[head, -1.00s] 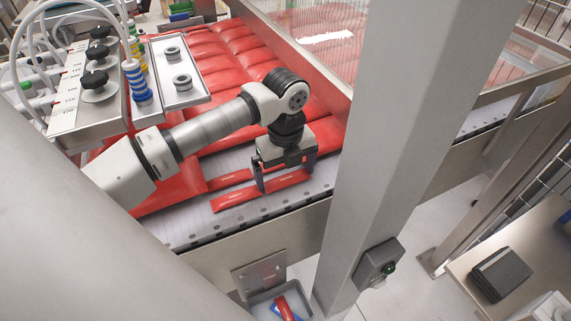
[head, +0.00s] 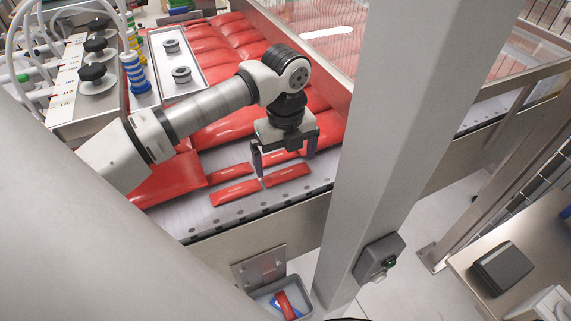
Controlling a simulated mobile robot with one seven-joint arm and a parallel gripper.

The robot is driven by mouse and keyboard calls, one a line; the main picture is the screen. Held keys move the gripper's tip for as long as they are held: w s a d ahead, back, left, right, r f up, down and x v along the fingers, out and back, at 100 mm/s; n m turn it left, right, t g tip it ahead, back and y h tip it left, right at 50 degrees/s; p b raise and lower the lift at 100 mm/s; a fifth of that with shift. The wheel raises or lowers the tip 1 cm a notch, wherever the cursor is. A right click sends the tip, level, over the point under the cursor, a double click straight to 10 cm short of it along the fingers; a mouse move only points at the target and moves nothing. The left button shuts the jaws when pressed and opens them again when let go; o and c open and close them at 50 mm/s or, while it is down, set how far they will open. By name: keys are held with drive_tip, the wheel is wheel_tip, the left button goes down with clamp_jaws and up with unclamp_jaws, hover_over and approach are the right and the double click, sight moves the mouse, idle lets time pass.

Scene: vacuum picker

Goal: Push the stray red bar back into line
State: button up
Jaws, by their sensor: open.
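Several small flat red bars lie on the grey conveyor in the head view. A front-left bar (head: 235,193) and a front-right bar (head: 288,175) lie nearly end to end along the near edge, with a small gap. Behind them are a back-left bar (head: 230,173) and a back-right bar (head: 280,156), the latter partly hidden by my gripper. No bar clearly stands out of line. My gripper (head: 284,163) is open and empty, its two dark fingers spread above the right-hand bars. I cannot tell whether the fingertips touch anything.
Large red packs (head: 236,124) cover the belt behind. A steel post (head: 378,130) stands right of my gripper. A rack with black knobs (head: 97,65) and a metal tray (head: 180,88) sit at upper left. A grey bin (head: 262,298) with red and blue pieces is below the conveyor.

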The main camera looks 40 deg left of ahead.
sight(285, 171)
wheel_tip(285, 171, up, 11)
drive_tip(key=b, duration=0.2)
drive_tip(key=shift+r, duration=0.15)
drive_tip(key=shift+s, duration=0.1)
idle(0.4)
